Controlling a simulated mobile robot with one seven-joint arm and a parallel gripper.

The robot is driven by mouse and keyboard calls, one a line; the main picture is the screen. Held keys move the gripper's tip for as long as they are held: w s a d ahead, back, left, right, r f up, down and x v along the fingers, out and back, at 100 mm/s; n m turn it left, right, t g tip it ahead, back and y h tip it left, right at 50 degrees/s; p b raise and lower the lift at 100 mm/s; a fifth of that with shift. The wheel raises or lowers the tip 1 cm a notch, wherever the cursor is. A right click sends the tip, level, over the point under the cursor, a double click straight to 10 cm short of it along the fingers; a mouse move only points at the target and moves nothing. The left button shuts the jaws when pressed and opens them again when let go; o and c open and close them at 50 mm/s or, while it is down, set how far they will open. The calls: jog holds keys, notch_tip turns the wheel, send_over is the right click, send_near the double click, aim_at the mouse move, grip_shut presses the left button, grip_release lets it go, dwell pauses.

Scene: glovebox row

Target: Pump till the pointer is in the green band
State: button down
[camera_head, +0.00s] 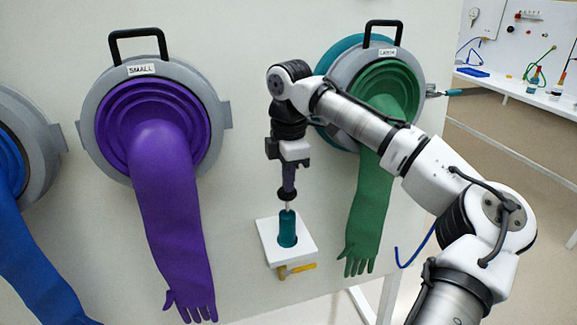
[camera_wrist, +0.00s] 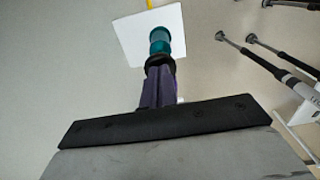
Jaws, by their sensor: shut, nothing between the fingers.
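A hand pump with a teal barrel (camera_head: 287,229) stands on a white block (camera_head: 301,246) on the pale panel. A thin rod rises from the barrel to a round black knob (camera_head: 286,195). My gripper (camera_head: 288,187) is shut and points down right over the knob, its fingertips at or against its top. In the wrist view the fingers (camera_wrist: 159,88) end at the knob (camera_wrist: 160,60), with the teal barrel (camera_wrist: 159,40) beyond. Whether they press on it I cannot tell. I make out no pointer or green band in either view.
A yellow lever (camera_head: 301,267) sticks out below the block. A purple glove (camera_head: 170,220) hangs left and a green glove (camera_head: 368,210) right, on ring ports with black handles. A blue hose (camera_head: 415,248) hangs near my arm. A bench (camera_head: 535,97) stands far right.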

aim_at(288, 196)
jog(key=shift+s+f+b, duration=0.1)
jog(key=shift+f+b, duration=0.5)
jog(key=shift+f, duration=1.75)
